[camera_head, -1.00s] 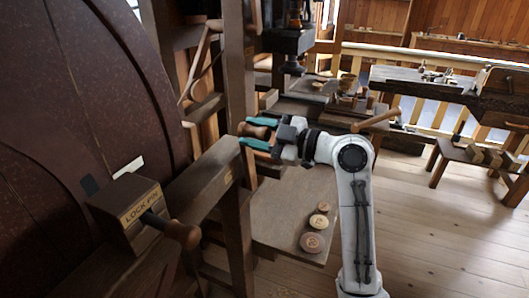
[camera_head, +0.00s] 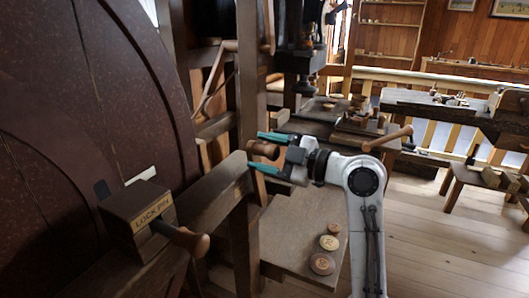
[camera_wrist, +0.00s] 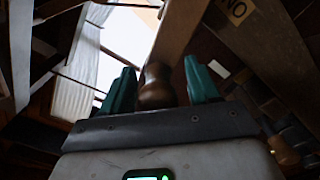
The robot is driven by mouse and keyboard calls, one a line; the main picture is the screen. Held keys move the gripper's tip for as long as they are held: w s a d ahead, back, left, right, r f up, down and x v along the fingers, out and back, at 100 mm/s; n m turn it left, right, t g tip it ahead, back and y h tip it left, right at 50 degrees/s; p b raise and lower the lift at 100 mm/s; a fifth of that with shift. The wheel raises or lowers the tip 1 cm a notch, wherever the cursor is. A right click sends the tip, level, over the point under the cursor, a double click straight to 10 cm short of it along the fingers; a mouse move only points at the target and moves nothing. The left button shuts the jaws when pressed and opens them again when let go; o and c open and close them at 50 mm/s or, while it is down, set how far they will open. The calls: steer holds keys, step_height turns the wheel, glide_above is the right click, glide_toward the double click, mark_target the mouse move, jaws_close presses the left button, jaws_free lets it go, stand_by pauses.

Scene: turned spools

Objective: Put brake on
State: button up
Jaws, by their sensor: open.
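A turned wooden knob (camera_head: 263,149), which appears to be the brake handle's end, sits beside the top end of a dark timber beam (camera_head: 205,192). My gripper (camera_head: 266,152) is open, its two teal fingers apart on either side of the knob. In the wrist view the knob (camera_wrist: 157,86) stands between the fingertips of my gripper (camera_wrist: 160,80), with a gap visible on both sides. The lever behind the knob is mostly hidden. A label (camera_wrist: 237,8) on a beam in the wrist view reads "NO" as seen, possibly "ON" upside down.
A box marked LOCK PIN (camera_head: 140,214) with a wooden-knobbed rod (camera_head: 190,240) is at lower left, before a large dark wheel (camera_head: 80,100). Round tokens (camera_head: 322,264) lie on a low board (camera_head: 290,222).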

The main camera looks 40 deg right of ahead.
steer(key=shift+a, duration=0.1)
steer(key=b+v, duration=0.1)
steer(key=v, duration=0.9)
steer(key=shift+s, duration=0.4)
steer(key=s+a+f+m+g+h+p, duration=0.1)
steer(key=a+f+m+g+p, duration=0.3)
steer(key=f, duration=0.6)
steer(key=s+a+f+m+g+h+p, duration=0.1)
steer(key=a+f+m+g, duration=0.4)
steer(key=f, duration=0.5)
steer(key=s+a+f+m+g+h+p, duration=0.2)
steer(key=s+f, duration=0.3)
steer(key=s, duration=0.4)
steer(key=s+a+f+m+g+h+p, duration=0.1)
steer(key=s+a+f+m+g+h, duration=0.1)
steer(key=s+f+g, duration=0.3)
steer(key=s+a+f, duration=0.1)
steer(key=s, duration=0.3)
steer(key=shift+s+a+f+m+p, duration=0.2)
steer(key=shift+s+m+p, duration=0.1)
steer(key=shift+p, duration=0.1)
